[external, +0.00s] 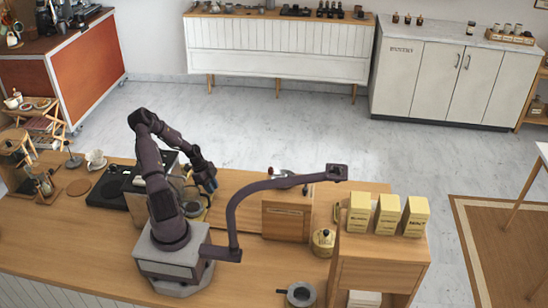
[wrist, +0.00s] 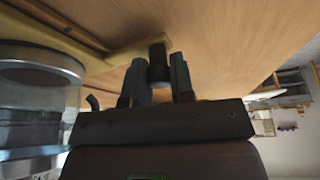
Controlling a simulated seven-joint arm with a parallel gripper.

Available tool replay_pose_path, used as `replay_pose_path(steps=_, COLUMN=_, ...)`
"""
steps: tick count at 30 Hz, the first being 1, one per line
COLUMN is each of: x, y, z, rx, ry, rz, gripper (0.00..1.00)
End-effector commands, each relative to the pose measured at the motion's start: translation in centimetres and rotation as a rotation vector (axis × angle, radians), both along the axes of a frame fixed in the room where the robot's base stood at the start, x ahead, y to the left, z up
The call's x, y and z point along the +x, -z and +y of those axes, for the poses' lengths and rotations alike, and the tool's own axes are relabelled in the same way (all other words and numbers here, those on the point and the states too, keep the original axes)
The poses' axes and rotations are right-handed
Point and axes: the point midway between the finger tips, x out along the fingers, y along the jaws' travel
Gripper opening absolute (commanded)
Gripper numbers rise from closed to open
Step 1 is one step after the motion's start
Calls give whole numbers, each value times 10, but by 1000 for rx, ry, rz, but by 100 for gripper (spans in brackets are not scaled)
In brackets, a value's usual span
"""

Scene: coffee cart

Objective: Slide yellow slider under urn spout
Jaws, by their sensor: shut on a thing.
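In the wrist view, my gripper (wrist: 159,80) is shut on a dark round knob (wrist: 158,62), one finger on each side. The knob stands at the end of the yellow slider (wrist: 122,52), a flat yellowish strip along the wooden counter. A grey metal cylinder with a pale ring, which looks like part of the urn (wrist: 35,118), stands close at the left. The spout cannot be made out. In the external view, my gripper (external: 210,187) points down at the counter beside the dark equipment; the arm and nearby things hide most of the slider.
A wooden shelf (external: 380,258) carries yellow boxes (external: 387,214). A dark flat tray (external: 108,188) lies to the left. Bare counter shows beside the knob in the wrist view.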

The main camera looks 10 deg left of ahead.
Motion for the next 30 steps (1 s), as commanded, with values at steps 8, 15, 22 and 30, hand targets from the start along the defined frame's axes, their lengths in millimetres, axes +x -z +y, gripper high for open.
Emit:
replay_pose_path(steps=8, x=0, y=0, z=12, rx=1, ry=1, rz=2, gripper=0)
replay_pose_path(steps=15, x=0, y=0, z=15, rx=6, ry=-2, rz=2, gripper=0)
replay_pose_path(steps=22, x=0, y=0, z=14, rx=5, ry=-2, rz=2, gripper=48)
replay_pose_path(steps=30, x=1, y=-3, z=13, rx=2, ry=-1, rz=0, gripper=48)
